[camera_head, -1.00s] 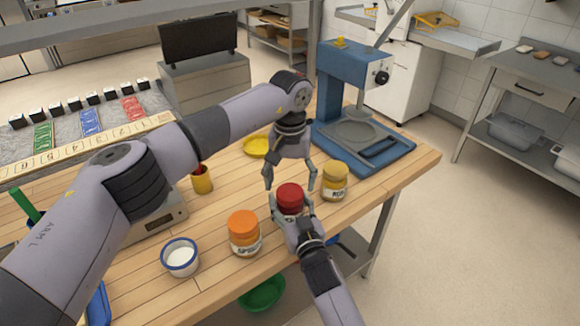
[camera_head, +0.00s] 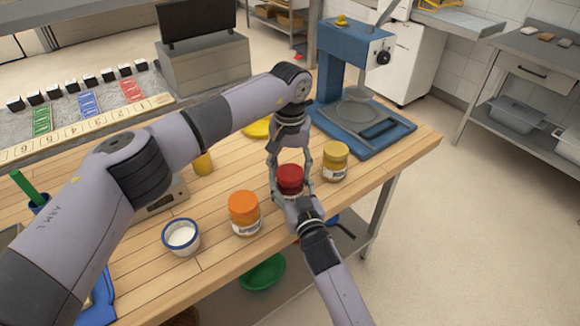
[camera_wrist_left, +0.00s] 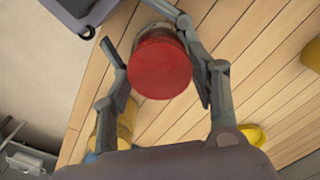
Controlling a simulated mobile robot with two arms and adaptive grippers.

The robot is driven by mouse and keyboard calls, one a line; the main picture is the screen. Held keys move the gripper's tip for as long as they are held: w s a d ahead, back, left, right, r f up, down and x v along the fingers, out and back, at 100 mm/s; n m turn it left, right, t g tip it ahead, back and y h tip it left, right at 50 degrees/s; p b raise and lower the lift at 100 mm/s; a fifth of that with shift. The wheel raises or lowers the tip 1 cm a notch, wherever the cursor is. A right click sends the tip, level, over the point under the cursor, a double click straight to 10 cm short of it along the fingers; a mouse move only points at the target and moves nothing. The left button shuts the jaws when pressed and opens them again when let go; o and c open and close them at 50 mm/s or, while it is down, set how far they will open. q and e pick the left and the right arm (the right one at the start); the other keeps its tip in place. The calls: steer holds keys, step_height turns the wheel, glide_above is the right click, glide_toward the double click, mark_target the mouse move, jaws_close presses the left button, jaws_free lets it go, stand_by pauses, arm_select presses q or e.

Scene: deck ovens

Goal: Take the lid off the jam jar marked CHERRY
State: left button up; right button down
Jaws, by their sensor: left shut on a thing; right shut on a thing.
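A jam jar with a red lid (camera_head: 290,175) stands near the front edge of the wooden counter. The red lid also shows in the left wrist view (camera_wrist_left: 160,65). My left gripper (camera_head: 290,184) reaches down from above, its fingers shut on the lid from two sides. My right gripper (camera_head: 293,197) comes in from the front, low down, and is shut on the jar's body. It hides most of the jar and its label. A jar with an orange lid (camera_head: 243,207) stands to the left, and one with a yellow lid (camera_head: 335,154) to the right. Their labels are too small to read surely.
A white bowl with a blue rim (camera_head: 181,237) stands at the front left. A blue press (camera_head: 345,75) stands at the back right, behind the jars. A yellow dish (camera_head: 257,129) lies behind my left gripper. A green bowl (camera_head: 262,272) is below the counter.

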arm_select(q)
steer(key=c, duration=0.5)
steer(key=shift+o, duration=0.2)
steer(key=n, duration=0.7)
steer(key=shift+n, duration=0.4)
steer(key=n, duration=1.9)
steer(key=shift+r+n, duration=0.1)
steer(key=shift+n, duration=0.2)
steer(key=n, duration=0.6)
steer(key=shift+n, duration=0.3)
steer(key=n, duration=0.6)
steer(key=shift+n, duration=0.3)
steer(key=n, duration=1.3)
steer(key=shift+n, duration=0.3)
steer(key=shift+r, duration=0.25)
